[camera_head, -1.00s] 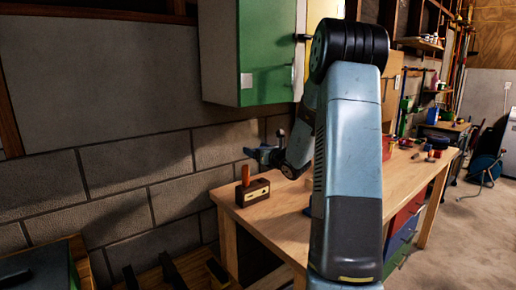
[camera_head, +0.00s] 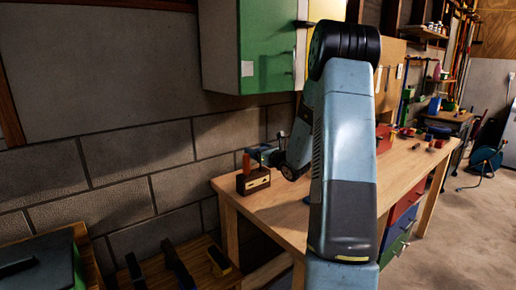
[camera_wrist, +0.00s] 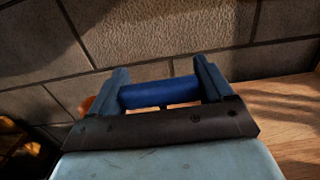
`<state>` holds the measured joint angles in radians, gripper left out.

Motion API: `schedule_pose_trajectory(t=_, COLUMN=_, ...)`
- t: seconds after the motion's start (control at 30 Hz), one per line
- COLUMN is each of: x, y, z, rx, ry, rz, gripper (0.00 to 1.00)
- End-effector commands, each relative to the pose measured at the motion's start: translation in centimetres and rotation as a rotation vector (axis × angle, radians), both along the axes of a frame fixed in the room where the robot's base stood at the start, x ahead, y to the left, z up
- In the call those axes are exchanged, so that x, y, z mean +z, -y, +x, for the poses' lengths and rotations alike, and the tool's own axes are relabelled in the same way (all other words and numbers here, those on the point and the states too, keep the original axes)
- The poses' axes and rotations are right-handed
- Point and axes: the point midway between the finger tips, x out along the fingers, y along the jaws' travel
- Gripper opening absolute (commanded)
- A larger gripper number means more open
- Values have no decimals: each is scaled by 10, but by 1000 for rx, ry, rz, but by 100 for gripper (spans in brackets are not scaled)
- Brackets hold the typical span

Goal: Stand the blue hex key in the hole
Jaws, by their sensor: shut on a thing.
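My gripper (camera_wrist: 164,78) is shut on the blue hex key (camera_wrist: 160,93), whose thick blue body lies across between the two fingers in the wrist view. The rest of the key is hidden behind the gripper's dark front. In the head view my gripper (camera_head: 263,152) is just above and beside a dark wooden block (camera_head: 256,183) on the near left end of the bench. An orange upright piece (camera_head: 246,163) stands on the block. Orange shows left of the fingers in the wrist view (camera_wrist: 88,103). The hole cannot be made out.
The wooden bench (camera_head: 395,185) runs to the right, with a red box (camera_head: 385,138) and small items at its far end. A grey block wall (camera_head: 130,165) is close behind. A green cabinet (camera_head: 266,45) hangs above. Bare bench top lies right of the block.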

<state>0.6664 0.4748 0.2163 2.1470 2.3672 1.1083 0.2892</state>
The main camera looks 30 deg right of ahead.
Motion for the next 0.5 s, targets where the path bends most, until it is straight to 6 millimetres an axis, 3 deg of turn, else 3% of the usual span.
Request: schedule_pose_trajectory(t=0.5, x=-23, y=0, z=0, rx=0, ry=0, rz=0, gripper=50)
